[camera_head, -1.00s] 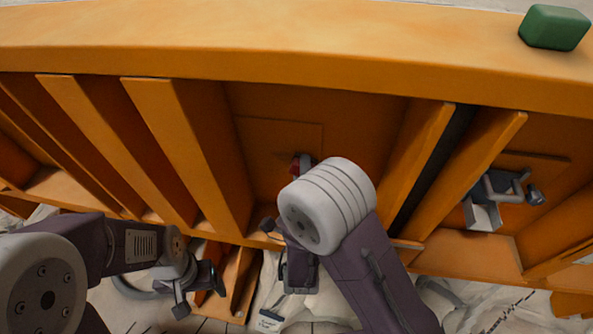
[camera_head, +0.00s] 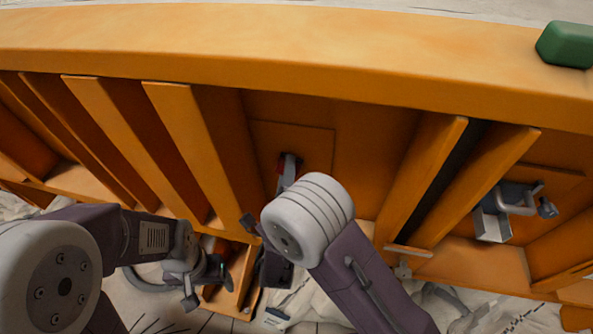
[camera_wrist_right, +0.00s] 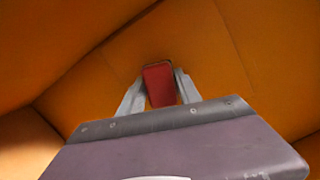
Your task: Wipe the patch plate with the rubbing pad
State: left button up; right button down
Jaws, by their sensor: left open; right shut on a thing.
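The patch plate (camera_head: 312,142) is a square orange plate on the orange wall between two ribs. The rubbing pad (camera_wrist_right: 159,84) is a small red block; my right gripper (camera_head: 288,163) is shut on it. In the right wrist view its fingers flank the pad, and the pad's far end is at the plate (camera_wrist_right: 185,42); I cannot tell whether they touch. In the head view the pad is over the plate's left-middle part, and my right arm hides the plate's lower part. My left gripper (camera_head: 208,284) is open and empty, low at the left, away from the plate.
Orange ribs (camera_head: 185,140) stand out on both sides of the plate's bay. A grey bracket with a handle (camera_head: 510,205) is on the wall at the right. A green block (camera_head: 566,45) sits on the top ledge. Pale rocky ground lies below.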

jog(key=shift+w+a, duration=0.25)
jog(key=shift+a, duration=0.5)
jog(key=shift+a+v, duration=0.25)
jog(key=shift+v, duration=1.25)
jog(key=shift+a+v, duration=0.2)
jog(key=shift+v, duration=1.3)
jog(key=shift+r, duration=0.1)
jog(key=v, duration=0.2)
jog(key=shift+s+a, duration=0.3)
jog(key=shift+s, duration=0.1)
